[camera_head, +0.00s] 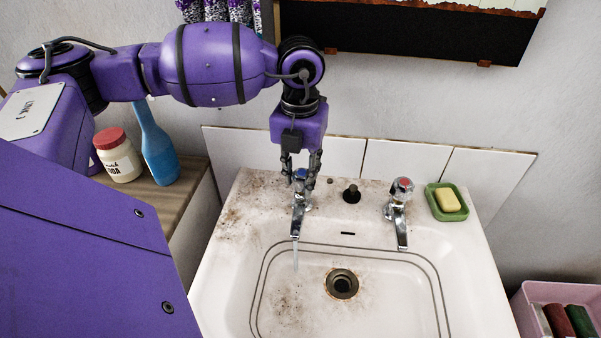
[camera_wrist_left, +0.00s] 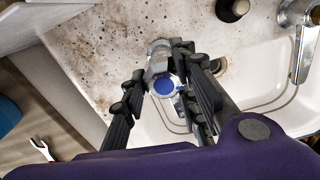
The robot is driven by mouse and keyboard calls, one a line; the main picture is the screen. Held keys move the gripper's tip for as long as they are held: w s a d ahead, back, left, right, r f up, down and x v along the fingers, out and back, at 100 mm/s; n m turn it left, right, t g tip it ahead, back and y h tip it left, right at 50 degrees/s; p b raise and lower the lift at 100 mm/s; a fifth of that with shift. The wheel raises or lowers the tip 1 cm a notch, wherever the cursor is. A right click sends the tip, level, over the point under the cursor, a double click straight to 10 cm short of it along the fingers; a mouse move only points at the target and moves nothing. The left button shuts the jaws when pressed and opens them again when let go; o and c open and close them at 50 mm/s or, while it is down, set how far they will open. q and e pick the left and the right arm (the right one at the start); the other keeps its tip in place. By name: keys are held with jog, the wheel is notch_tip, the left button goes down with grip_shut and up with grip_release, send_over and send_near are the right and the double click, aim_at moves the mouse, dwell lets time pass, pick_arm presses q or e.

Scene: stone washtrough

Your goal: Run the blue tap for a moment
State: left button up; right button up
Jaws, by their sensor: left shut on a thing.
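The blue tap (camera_head: 298,217) stands at the left of the basin's back ledge, its chrome spout pointing over the basin. A thin stream of water (camera_head: 295,256) falls from its spout. My left gripper (camera_head: 301,180) reaches down from above and is shut on the tap's handle. In the left wrist view the blue cap (camera_wrist_left: 163,87) shows between the fingers of my left gripper (camera_wrist_left: 166,95), which hide part of the handle. My right gripper is in neither view.
The red tap (camera_head: 401,205) stands to the right, past a black plug (camera_head: 352,193). A green soap dish (camera_head: 437,213) sits at the right edge. A blue bottle (camera_head: 158,148) and a red-lidded jar (camera_head: 118,163) stand on the left counter. The stained basin (camera_head: 390,290) is otherwise empty.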

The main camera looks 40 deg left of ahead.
pick_arm(q)
jog(key=shift+a+m, duration=0.1)
jog(key=shift+m, duration=0.2)
jog(key=m+b, duration=0.1)
jog(key=m, duration=0.3)
jog(key=shift+f+m, duration=0.1)
jog(key=shift+m, duration=0.2)
jog(key=m+b, duration=0.1)
jog(key=m, duration=0.3)
jog(key=shift+w, duration=0.15)
jog(key=shift+m+b, duration=0.4)
jog(key=shift+m, duration=1)
jog(key=shift+w, duration=0.1)
jog(key=o, duration=1.1)
jog(key=shift+a, duration=0.1)
jog(key=shift+r, duration=0.25)
notch_tip(320, 180, up, 12)
